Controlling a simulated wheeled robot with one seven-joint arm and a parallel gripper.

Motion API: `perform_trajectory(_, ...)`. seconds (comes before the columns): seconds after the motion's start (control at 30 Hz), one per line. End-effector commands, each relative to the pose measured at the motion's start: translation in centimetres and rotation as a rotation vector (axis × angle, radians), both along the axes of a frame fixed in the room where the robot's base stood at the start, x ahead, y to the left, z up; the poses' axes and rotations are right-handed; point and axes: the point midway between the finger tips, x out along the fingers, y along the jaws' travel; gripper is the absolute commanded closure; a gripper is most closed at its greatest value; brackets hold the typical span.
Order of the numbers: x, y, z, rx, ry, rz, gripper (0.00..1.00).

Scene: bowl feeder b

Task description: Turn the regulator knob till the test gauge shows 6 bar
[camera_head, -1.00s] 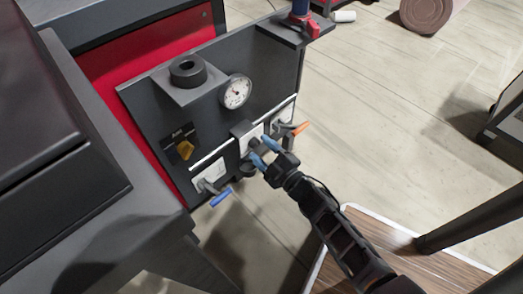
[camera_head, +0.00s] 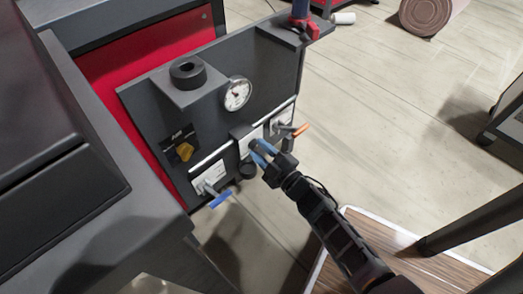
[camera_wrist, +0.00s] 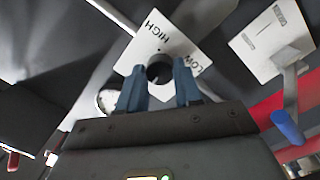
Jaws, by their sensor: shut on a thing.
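The regulator knob (camera_wrist: 159,72) is a small dark cylinder on a white plate marked HIGH and LOW (camera_wrist: 168,36). My gripper (camera_wrist: 160,80) has its blue fingers on both sides of the knob, shut on it. In the head view my gripper (camera_head: 261,152) reaches the panel's lower middle and mostly hides the knob. The test gauge (camera_head: 237,94) is a round white dial higher on the dark panel; its figures are too small to read. A round dial edge also shows left of the fingers in the wrist view (camera_wrist: 107,101).
A blue-handled lever (camera_head: 221,199) sits left of my gripper and an orange-handled lever (camera_head: 300,130) right of it, both close. A shelf with a black ring (camera_head: 187,70) juts out above.

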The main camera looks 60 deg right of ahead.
Motion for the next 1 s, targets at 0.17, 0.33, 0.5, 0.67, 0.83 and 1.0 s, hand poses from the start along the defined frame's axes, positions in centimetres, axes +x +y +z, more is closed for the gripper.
perform_trajectory(0.17,0.01,0.08,0.04,0.015,-0.003,0.002,0.96)
perform_trajectory(0.33,0.01,0.11,0.12,0.071,-0.018,0.002,0.96)
perform_trajectory(0.5,0.02,0.19,0.23,0.179,-0.049,0.004,0.96)
perform_trajectory(0.67,0.05,0.22,0.31,0.315,-0.087,0.005,0.96)
perform_trajectory(0.83,0.05,0.21,0.3,0.47,-0.132,0.004,0.96)
perform_trajectory(1.0,0.03,0.26,0.24,0.624,-0.176,0.003,0.96)
